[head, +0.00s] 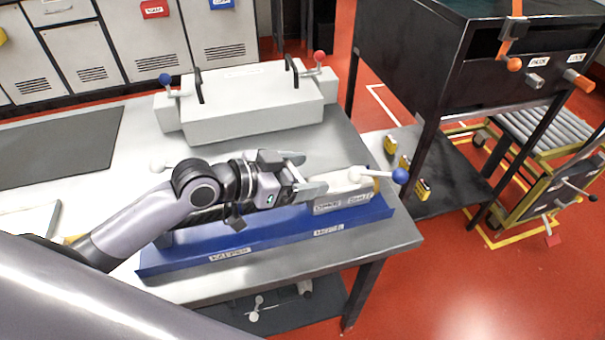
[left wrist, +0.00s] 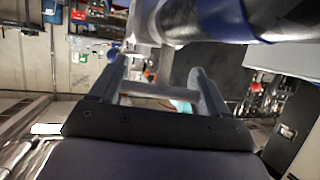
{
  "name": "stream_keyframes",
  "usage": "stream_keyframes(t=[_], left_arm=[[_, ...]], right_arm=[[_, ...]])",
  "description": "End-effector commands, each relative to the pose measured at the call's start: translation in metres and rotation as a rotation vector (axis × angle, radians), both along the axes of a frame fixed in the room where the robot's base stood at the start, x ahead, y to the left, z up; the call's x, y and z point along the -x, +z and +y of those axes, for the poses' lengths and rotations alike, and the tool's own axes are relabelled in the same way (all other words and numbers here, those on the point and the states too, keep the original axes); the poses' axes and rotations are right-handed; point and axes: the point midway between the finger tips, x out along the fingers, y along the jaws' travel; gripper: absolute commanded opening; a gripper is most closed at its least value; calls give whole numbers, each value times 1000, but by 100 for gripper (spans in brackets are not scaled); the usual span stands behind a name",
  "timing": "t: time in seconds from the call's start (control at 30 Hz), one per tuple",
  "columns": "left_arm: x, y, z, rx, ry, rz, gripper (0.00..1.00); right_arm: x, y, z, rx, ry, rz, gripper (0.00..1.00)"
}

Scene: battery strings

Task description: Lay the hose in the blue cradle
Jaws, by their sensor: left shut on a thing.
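The blue cradle (head: 280,237) is a long tray on the metal table, with several white labels along its front. My left gripper (head: 312,173) is over its right half, fingers pointing right towards a pale labelled block (head: 345,187) at that end. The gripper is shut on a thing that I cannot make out. No hose shows clearly in the head view; my arm hides much of the cradle. In the left wrist view the two fingers (left wrist: 162,66) stand apart, and a dark rounded thing with a blue band (left wrist: 222,20) crosses the top. My right gripper is not in view.
A lever with a blue knob (head: 400,176) sticks out past the cradle's right end. A pale box (head: 255,110) with black handles stands behind. A dark mat (head: 55,140) lies at the left. A black cabinet (head: 440,50) and a roller cart (head: 545,135) stand at right.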

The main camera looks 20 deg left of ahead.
Motion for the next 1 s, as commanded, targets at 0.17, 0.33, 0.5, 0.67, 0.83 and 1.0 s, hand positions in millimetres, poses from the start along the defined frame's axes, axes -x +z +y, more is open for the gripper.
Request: stream_keyframes(t=[0.17,0.33,0.5,0.67,0.83,1.0], left_arm=[[-1,0,0,5,0,-9,0],[0,-3,0,-1,0,1,100],[0,-1,0,0,0,0,100],[7,2,7,-2,1,3,100],[25,12,23,-5,0,1,100],[44,23,40,-5,-3,2,100]], right_arm=[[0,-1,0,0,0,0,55],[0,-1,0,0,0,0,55],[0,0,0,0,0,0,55],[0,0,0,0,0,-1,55],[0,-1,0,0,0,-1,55],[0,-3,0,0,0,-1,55]])
